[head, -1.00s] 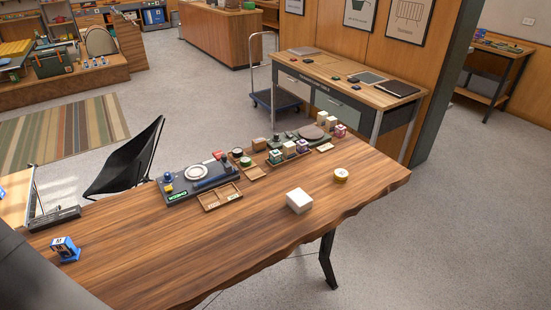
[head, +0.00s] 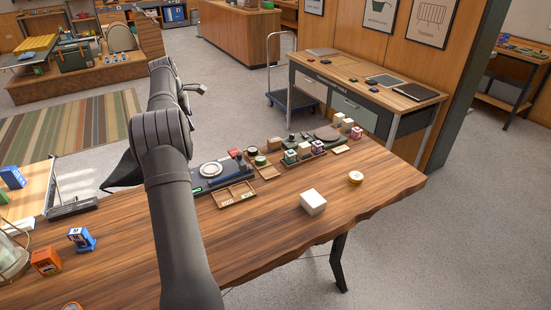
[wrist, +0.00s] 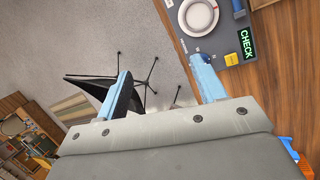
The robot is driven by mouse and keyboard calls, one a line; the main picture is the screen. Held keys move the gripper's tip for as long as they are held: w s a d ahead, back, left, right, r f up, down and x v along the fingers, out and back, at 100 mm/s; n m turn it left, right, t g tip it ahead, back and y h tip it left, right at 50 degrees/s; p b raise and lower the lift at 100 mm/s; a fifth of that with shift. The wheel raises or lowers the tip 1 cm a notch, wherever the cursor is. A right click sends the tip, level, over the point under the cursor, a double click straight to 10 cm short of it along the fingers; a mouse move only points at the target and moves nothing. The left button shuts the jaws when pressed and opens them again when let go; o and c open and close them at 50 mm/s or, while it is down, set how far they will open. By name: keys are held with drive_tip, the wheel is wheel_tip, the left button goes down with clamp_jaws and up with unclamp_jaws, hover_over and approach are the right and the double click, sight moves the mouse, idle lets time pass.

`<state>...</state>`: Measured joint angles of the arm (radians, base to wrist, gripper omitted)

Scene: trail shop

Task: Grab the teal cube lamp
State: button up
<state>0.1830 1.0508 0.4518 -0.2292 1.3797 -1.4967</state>
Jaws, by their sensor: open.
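My gripper (head: 200,89) is up at the left in the head view, well away from the cubes. In the wrist view my gripper (wrist: 165,78) has its two light-blue fingers spread, with nothing between them. The teal cube does not show in the wrist view.
A dark device with a green CHECK label (wrist: 247,42) lies near my gripper in the wrist view. The table's front middle is clear.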

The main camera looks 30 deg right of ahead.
drive_tip(key=s+d+f+n+g, duration=0.15)
drive_tip(key=s+d, duration=0.25)
drive_tip(key=d, duration=1.1)
drive_tip(key=n+h, duration=0.1)
approach(290, 151)
drive_tip(key=shift+g, duration=0.45)
drive_tip(key=shift+w+x, duration=0.1)
drive_tip(key=shift+x, duration=2.55)
drive_tip(key=shift+w+x, duration=0.15)
drive_tip(key=shift+x, duration=2.55)
drive_tip(key=shift+a, duration=0.1)
drive_tip(key=c, duration=1)
drive_tip(key=shift+c, duration=0.5)
drive_tip(key=shift+r, duration=0.15)
